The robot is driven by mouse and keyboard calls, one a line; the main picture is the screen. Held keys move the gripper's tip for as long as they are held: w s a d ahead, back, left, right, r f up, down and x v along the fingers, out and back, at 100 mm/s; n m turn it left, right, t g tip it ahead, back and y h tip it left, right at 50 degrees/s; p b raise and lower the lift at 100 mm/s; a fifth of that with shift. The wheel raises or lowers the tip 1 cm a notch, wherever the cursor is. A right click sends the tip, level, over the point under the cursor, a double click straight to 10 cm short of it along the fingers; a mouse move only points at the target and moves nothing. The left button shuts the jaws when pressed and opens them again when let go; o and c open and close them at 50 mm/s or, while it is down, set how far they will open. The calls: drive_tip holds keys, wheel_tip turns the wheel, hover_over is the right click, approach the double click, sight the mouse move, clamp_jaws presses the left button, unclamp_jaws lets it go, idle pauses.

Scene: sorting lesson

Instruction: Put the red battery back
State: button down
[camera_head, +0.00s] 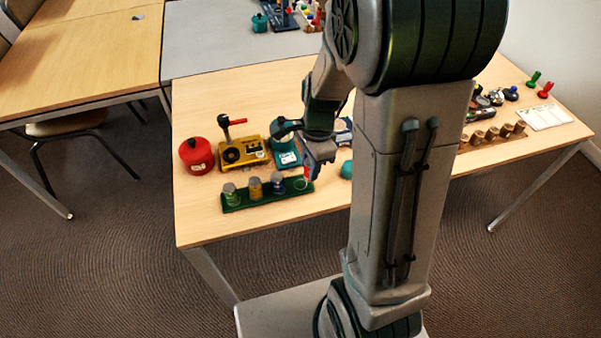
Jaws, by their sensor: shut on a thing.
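A green rack (240,202) lies near the front edge of the wooden table. Green (231,194), yellow (255,189) and blue (278,184) batteries stand upright in it in a row. My gripper (312,168) is above the rack's right end, pointing down. It is shut on the red battery (307,172), of which only a small red part shows beside the fingers. Whether the battery's lower end touches the rack, I cannot tell.
Behind the rack stand a red canister (196,155), a yellow device with a red-handled lever (241,151) and a teal scale-like device (285,152). A teal round thing (347,169) is right of my gripper. My arm hides the table's middle.

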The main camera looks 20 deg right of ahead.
drive_tip(key=shift+w+a+f, duration=0.4)
drive_tip(key=shift+w+f, duration=0.05)
drive_tip(key=shift+w, duration=0.15)
drive_tip(key=shift+w+a+f, duration=0.4)
drive_tip(key=shift+w, duration=0.2)
drive_tip(key=shift+f+b, duration=0.3)
drive_tip(key=shift+f, duration=1.7)
drive_tip(key=shift+f, duration=0.1)
drive_tip(key=c, duration=1.1)
unclamp_jaws()
